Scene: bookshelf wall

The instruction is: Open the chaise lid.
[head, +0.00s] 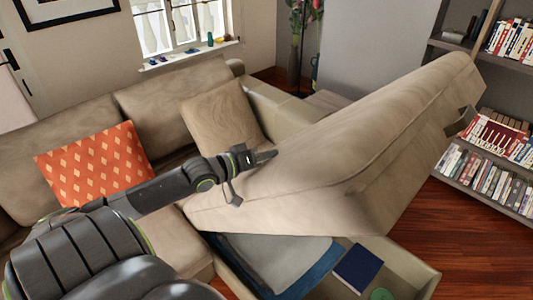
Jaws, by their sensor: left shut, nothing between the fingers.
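The chaise lid (340,150) is a thick beige cushion. It is tilted up steeply, with its right end high and its left edge low by the sofa seat. Below it the storage box (427,283) is open at the front and right. My left gripper (268,156) is shut and empty, at the lid's left part near the brown pillow; I cannot tell if it touches the lid. A dark piece at the lid's far right edge (462,120) may be part of my right gripper, but it is too hidden to be sure.
Inside the box lie folded grey and blue cloths (275,258), a dark blue book (358,268) and a green round thing (381,294). An orange pillow (93,165) and a brown pillow (222,117) rest on the sofa. Bookshelves (490,185) stand at right, beyond clear wooden floor.

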